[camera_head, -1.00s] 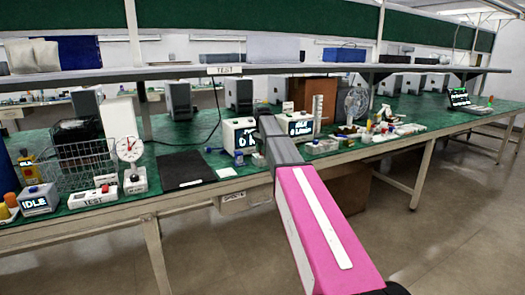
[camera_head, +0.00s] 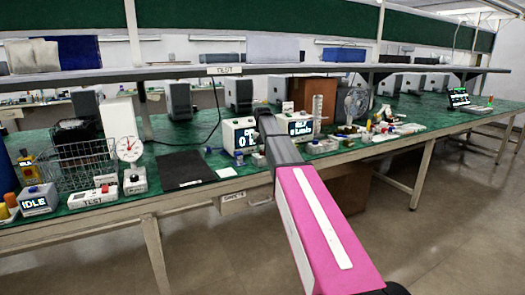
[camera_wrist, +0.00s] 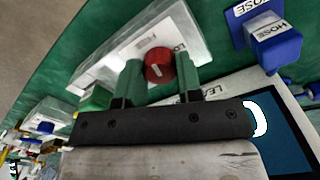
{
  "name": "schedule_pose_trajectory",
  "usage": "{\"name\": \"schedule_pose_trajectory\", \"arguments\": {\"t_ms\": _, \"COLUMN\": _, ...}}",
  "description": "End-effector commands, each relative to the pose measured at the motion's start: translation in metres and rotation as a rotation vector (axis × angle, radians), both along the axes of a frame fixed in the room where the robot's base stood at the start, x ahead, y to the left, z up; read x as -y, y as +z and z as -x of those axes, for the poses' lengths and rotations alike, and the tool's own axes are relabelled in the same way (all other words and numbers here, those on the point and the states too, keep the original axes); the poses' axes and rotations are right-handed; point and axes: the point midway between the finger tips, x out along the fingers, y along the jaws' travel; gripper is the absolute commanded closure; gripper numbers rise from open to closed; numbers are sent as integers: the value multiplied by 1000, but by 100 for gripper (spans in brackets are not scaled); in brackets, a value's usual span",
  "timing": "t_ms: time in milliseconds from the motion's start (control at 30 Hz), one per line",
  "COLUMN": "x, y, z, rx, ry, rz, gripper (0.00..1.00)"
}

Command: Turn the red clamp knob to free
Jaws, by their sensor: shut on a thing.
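In the head view my pink and dark arm hides the gripper and the knob.
A blue block labelled HOSE (camera_wrist: 277,45) stands close by at upper right in the wrist view. Two white display boxes, left (camera_head: 239,125) and right (camera_head: 302,117), flank my arm's end. A wire basket (camera_head: 85,165) and dial scale (camera_head: 134,180) stand left.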

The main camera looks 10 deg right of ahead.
Motion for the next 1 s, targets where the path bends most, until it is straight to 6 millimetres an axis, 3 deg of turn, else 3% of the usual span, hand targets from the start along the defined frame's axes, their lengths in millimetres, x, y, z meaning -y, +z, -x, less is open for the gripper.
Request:
{"name": "schedule_pose_trajectory", "arguments": {"t_ms": 400, "x": 0, "y": 1, "z": 0, "rx": 0, "ry": 216, "rz": 0, "gripper": 90}}
{"name": "schedule_pose_trajectory", "arguments": {"t_ms": 1000, "x": 0, "y": 1, "z": 0, "rx": 1, "ry": 256, "rz": 0, "gripper": 90}}
